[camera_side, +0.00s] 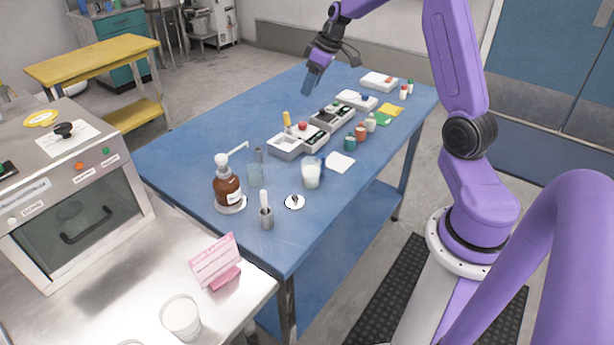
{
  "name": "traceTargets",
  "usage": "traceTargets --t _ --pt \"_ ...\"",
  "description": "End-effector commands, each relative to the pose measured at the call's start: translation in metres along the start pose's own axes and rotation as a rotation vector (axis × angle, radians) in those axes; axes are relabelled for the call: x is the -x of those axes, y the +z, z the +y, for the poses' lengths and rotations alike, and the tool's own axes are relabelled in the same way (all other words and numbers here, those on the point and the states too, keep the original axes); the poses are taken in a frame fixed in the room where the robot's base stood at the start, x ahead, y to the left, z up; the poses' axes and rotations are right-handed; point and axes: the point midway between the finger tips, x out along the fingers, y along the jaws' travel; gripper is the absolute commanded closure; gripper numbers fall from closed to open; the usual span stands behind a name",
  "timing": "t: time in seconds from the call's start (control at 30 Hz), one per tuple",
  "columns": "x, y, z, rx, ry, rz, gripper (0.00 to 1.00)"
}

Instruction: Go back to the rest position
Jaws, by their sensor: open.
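My gripper (307,88) hangs in the air over the far left part of the blue table (190,150). It points down, and nothing shows between its fingers. It is open and apart from everything on the table. My purple arm reaches in from the right, over the table's far side. I cannot make out a bean grinder by its shape.
A brown pump bottle (228,188) stands at the table's near end, with its spout to the right. A glass of white stuff (312,174), grey trays (285,146) and several small jars line the table's right half. The table's left half is clear.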

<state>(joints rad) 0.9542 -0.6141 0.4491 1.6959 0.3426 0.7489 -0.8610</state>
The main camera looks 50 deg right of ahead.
Motion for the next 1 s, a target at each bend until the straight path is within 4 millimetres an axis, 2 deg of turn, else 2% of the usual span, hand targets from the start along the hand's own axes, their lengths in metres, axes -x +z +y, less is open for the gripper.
traceTargets --t 0.03,0.1,0.23,0.37,0.5,0.6,0.73,0.83,1.0 --pt "0.002 -0.006 -0.033 0.042 -0.024 -0.014 0.43" --pt "0.005 -0.009 -0.076 0.092 -0.053 -0.039 0.43" --pt "0.013 -0.001 -0.151 0.182 -0.099 -0.088 0.43" --pt "0.024 0.020 -0.218 0.275 -0.132 -0.138 0.43" --pt "0.038 0.055 -0.276 0.377 -0.155 -0.190 0.43" --pt "0.049 0.086 -0.309 0.452 -0.163 -0.223 0.43" --pt "0.063 0.130 -0.340 0.550 -0.166 -0.262 0.43" --pt "0.073 0.164 -0.353 0.626 -0.161 -0.285 0.43" --pt "0.084 0.209 -0.361 0.730 -0.146 -0.310 0.43"
